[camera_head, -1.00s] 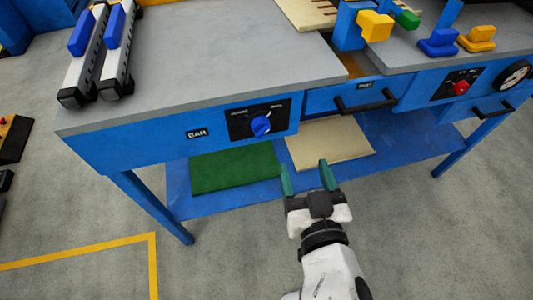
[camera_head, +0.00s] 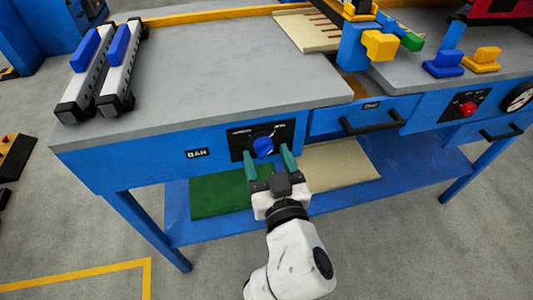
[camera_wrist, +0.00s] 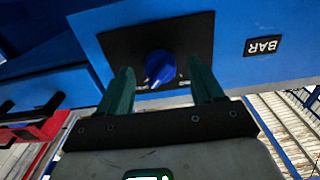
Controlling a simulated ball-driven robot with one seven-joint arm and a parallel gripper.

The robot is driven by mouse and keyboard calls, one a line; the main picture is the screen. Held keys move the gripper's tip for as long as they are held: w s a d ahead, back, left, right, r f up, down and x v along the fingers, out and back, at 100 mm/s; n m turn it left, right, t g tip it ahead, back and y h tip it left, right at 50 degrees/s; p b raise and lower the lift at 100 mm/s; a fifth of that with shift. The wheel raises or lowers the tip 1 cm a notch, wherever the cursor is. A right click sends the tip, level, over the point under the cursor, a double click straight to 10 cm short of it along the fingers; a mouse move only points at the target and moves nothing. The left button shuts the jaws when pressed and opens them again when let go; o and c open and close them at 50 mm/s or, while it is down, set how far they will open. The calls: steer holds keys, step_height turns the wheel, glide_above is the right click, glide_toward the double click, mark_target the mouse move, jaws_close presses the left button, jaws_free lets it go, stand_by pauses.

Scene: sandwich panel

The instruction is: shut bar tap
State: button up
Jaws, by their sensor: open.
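The bar tap is a blue knob (camera_head: 263,147) on a black plate on the blue front panel of the bench, beside a "BAR" label (camera_head: 196,153). In the wrist view the knob (camera_wrist: 160,66) shows between and beyond my two green fingertips, and the label (camera_wrist: 264,46) lies to the right. My gripper (camera_head: 269,162) is open, with one finger at each side of the knob. I cannot tell whether the fingers touch it. In the wrist view my gripper (camera_wrist: 157,88) holds nothing.
A drawer with a black handle (camera_head: 375,119) and a red knob (camera_head: 467,109) are to the right on the same front. A lower shelf with a green board (camera_head: 218,193) and a beige board (camera_head: 338,166) lies below. Two clamp-like bars stand on the grey worktop (camera_head: 225,70).

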steer(key=shift+w+a, duration=0.2)
steer(key=shift+w, duration=0.35)
steer(key=c, duration=1)
steer(key=shift+c, duration=0.2)
